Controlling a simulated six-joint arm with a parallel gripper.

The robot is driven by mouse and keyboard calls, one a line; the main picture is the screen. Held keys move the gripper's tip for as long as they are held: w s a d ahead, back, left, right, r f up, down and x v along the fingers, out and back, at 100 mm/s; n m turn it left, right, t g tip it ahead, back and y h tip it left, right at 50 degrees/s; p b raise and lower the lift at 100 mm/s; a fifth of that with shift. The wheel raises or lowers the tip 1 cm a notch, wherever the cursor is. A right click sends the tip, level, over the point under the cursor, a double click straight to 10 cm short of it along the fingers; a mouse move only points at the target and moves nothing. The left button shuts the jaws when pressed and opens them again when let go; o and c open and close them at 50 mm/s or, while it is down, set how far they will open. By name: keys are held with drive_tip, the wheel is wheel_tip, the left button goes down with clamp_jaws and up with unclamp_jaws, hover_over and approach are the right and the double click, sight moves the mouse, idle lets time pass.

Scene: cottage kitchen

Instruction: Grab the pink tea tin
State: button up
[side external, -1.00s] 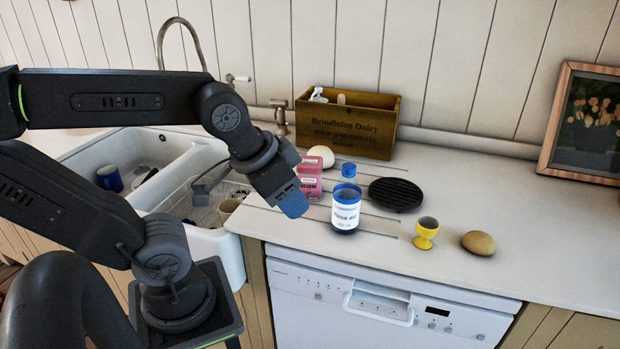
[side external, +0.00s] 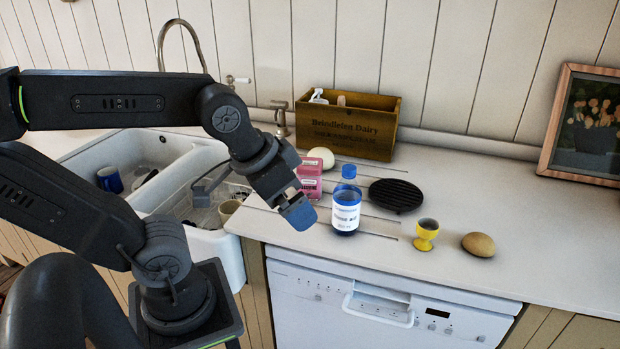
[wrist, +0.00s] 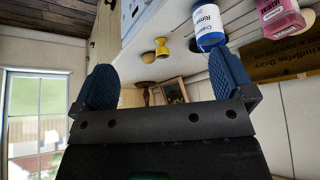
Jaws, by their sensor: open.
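The pink tea tin (side external: 311,180) stands on the white counter just behind and right of my gripper in the side view. My wrist hides part of its left side. It also shows at the upper right edge of the wrist view (wrist: 284,18), cut off by the frame and outside the space between the fingers. My gripper (side external: 297,213) is in front of the tin in the side view, its blue fingertips low over the counter. In the wrist view my gripper (wrist: 164,80) has its two blue fingers wide apart with nothing held between them.
A blue-and-white bottle (side external: 346,214) stands right of the tin. Beyond are a black round trivet (side external: 396,195), a yellow egg cup (side external: 426,234) and a brown egg-shaped item (side external: 478,244). A wooden crate (side external: 352,125) stands behind.

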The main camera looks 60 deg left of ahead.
sight(309, 177)
drive_tip(key=w+a+f+m+g+y, duration=0.1)
drive_tip(key=a+f+m+g+y, duration=0.2)
drive_tip(key=a+f+m+y, duration=0.4)
drive_tip(key=a+f+m+g+y, duration=0.3)
drive_tip(key=a+y, duration=0.2)
drive_tip(key=a, duration=0.5)
drive_tip(key=w+a+f+m+t+y, duration=0.1)
drive_tip(key=w+m+t, duration=0.2)
drive_tip(key=w+m, duration=0.1)
drive_tip(key=w+a+f+m+t+y, duration=0.1)
drive_tip(key=w+m+t, duration=0.2)
drive_tip(key=m, duration=0.2)
drive_tip(key=w+a+f+m+t+y, duration=0.1)
drive_tip(key=w+m+t, duration=0.2)
drive_tip(key=w+m, duration=0.1)
drive_tip(key=shift+w+f+m+t, duration=0.3)
drive_tip(key=shift+m, duration=0.2)
drive_tip(key=shift+w+a, duration=0.15)
drive_tip(key=shift+w, duration=0.1)
drive_tip(key=shift+x, duration=2.25)
drive_tip(key=shift+c, duration=0.5)
drive_tip(key=shift+r, duration=0.1)
drive_tip(key=c, duration=1)
